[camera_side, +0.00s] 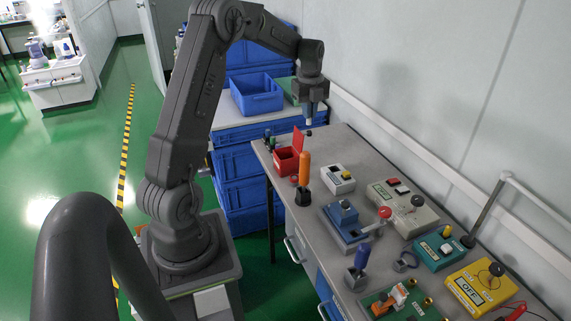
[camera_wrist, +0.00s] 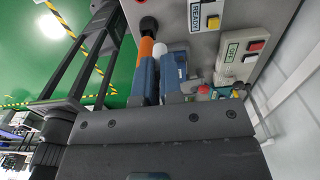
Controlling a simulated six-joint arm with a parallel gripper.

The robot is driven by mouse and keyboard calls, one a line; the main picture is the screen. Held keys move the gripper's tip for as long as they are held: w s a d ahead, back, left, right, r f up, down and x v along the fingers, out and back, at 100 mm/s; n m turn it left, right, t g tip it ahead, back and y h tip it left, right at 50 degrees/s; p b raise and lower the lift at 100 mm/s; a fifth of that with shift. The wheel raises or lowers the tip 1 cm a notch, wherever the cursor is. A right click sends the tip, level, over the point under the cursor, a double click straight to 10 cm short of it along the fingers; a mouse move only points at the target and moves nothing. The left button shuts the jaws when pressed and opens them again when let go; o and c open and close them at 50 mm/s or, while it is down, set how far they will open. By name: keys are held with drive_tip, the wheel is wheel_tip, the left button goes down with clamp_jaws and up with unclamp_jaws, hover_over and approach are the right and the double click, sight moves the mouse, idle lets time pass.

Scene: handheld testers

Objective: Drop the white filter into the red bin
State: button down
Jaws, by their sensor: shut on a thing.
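My gripper (camera_side: 309,112) hangs above the far end of the table, pointing down. In the wrist view its two blue fingers (camera_wrist: 160,64) are shut on the white filter (camera_wrist: 159,49), whose rounded white end shows between the fingertips. In the side view the filter is only a small pale bit under the fingers. The red bin (camera_side: 285,164) stands on the table below and a little left of my gripper, its red lid (camera_side: 298,140) raised. My gripper is well above the bin and apart from it. The inside of the bin is mostly hidden.
An upright orange handle (camera_side: 304,168) in a black holder (camera_side: 303,197) stands just in front of the bin. A READY box (camera_side: 338,180) is to the right. Several testers fill the nearer table. A wall runs along the right. Blue crates (camera_side: 256,94) are behind.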

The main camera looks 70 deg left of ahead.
drive_tip(key=s+a, duration=0.4)
drive_tip(key=a, duration=0.4)
wheel_tip(320, 180, down, 11)
drive_tip(key=shift+w+d, duration=0.2)
drive_tip(key=shift+d, duration=0.25)
drive_tip(key=c, duration=1.1)
unclamp_jaws()
wheel_tip(320, 180, up, 14)
drive_tip(key=shift+f, duration=0.1)
drive_tip(key=shift+d, duration=0.1)
